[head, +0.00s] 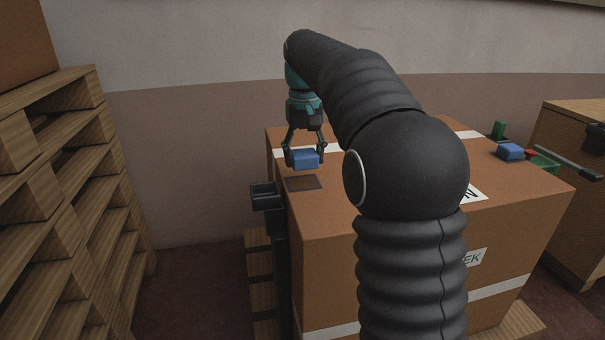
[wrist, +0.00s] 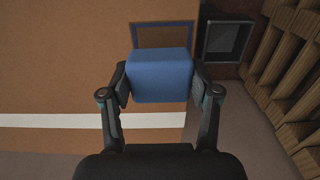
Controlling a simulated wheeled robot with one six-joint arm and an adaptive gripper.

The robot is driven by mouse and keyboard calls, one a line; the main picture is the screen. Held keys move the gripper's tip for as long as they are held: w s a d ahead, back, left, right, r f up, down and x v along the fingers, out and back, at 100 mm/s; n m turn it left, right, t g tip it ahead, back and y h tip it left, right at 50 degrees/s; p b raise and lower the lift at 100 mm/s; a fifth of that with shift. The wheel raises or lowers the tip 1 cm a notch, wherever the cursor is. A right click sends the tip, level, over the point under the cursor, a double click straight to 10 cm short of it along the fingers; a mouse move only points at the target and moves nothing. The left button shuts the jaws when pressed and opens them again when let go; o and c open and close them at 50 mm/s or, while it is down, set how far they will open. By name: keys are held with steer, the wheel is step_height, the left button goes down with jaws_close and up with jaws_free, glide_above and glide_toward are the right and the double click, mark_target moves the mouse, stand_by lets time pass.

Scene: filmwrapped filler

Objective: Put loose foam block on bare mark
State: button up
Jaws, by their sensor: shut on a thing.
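The blue foam block (head: 305,159) is held between the fingers of my gripper (head: 304,155), above the top of a large brown carton. In the wrist view the block (wrist: 160,76) sits between both fingertips (wrist: 160,84). The bare mark (head: 303,183), a dark-outlined rectangle on the carton top near its left edge, shows just below and nearer than the block in the head view. In the wrist view the mark (wrist: 163,36) lies just beyond the block, which covers part of its near side. The block appears raised above the carton.
The carton (head: 335,220) has white tape and stands on a pallet. Another blue block (head: 511,151) sits at its right, near green and red items. A black holder (head: 265,196) stands by the carton's left edge. Stacked pallets (head: 60,200) rise at left.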

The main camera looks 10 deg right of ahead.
mark_target(302, 183)
steer(key=shift+a+f, duration=0.2)
steer(key=shift+f, duration=0.2)
steer(key=shift+f+b, duration=0.45)
steer(key=shift+f, duration=1.25)
steer(key=shift+f, duration=0.2)
steer(key=o, duration=1)
steer(key=shift+c, duration=0.2)
